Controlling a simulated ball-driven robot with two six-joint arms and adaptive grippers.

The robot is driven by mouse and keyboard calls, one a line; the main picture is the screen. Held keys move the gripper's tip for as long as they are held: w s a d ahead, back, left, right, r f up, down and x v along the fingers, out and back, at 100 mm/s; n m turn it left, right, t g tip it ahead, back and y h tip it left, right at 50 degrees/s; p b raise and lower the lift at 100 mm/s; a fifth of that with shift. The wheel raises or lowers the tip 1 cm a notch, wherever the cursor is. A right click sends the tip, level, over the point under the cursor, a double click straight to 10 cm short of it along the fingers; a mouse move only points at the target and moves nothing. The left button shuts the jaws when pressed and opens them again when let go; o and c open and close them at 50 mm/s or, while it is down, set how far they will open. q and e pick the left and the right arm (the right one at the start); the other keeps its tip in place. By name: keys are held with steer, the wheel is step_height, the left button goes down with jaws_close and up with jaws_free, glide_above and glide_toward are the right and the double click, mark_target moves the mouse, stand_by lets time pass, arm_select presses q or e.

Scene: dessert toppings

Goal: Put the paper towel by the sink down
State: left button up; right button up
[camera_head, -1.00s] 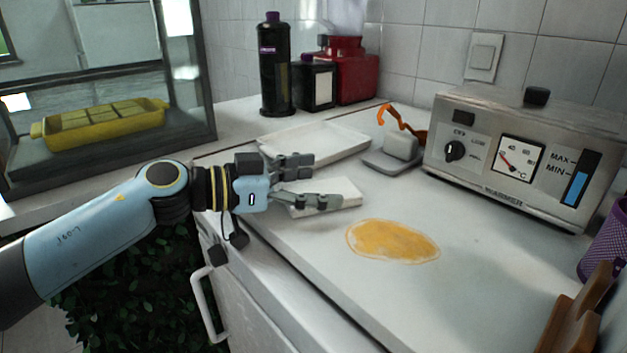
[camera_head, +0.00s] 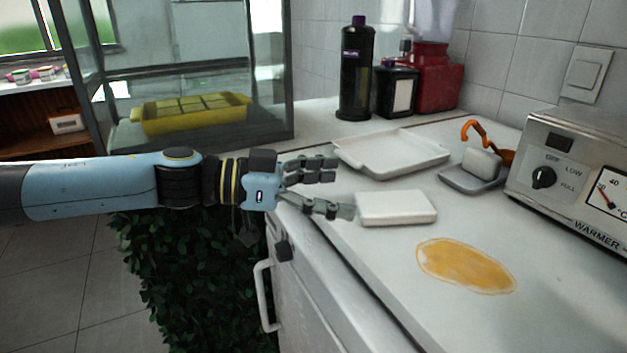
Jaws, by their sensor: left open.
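A white folded pad that looks like the paper towel (camera_head: 396,208) lies flat on the counter, between the white tray and the orange spill. My left gripper (camera_head: 345,187) is open and empty, just left of the pad at the counter's front edge. A small gap or a bare touch lies between its lower fingertip and the pad; I cannot tell which. My right gripper is not in view. No sink shows in this view.
A white tray (camera_head: 432,152) lies behind the pad. An orange spill (camera_head: 465,266) is in front of it. A grey dish with a white block (camera_head: 482,163) and a warmer (camera_head: 573,178) stand right. A black bottle (camera_head: 355,75) stands behind. A glass case with a yellow tray (camera_head: 195,112) is left.

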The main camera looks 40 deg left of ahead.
arm_select(q)
steer(key=p+v, duration=0.2)
steer(key=v, duration=0.1)
stand_by(0.8)
